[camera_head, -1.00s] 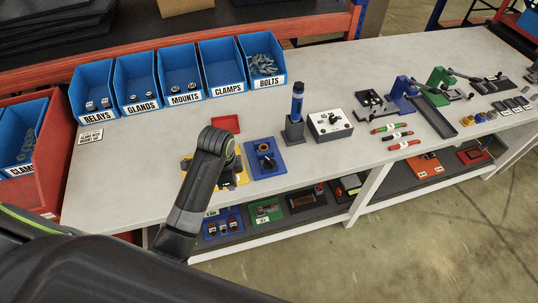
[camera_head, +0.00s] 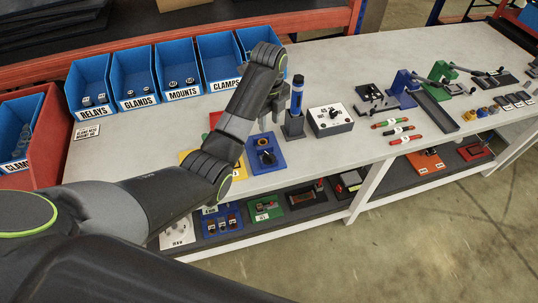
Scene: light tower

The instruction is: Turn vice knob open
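A blue vice (camera_head: 402,88) stands on the bench right of centre, with a dark slide and a handle bar. A similar green vice (camera_head: 440,74) stands just behind and right of it. Which one holds the task's knob I cannot tell; the knobs are too small to make out. My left gripper (camera_head: 271,117) points down over the bench, just left of the blue upright tool in its holder and well left of both vices. Its fingers look apart with nothing between them. My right gripper is out of view.
The blue tool stands in a dark holder (camera_head: 293,125), close to my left gripper. Blue labelled bins (camera_head: 134,73) line the back.

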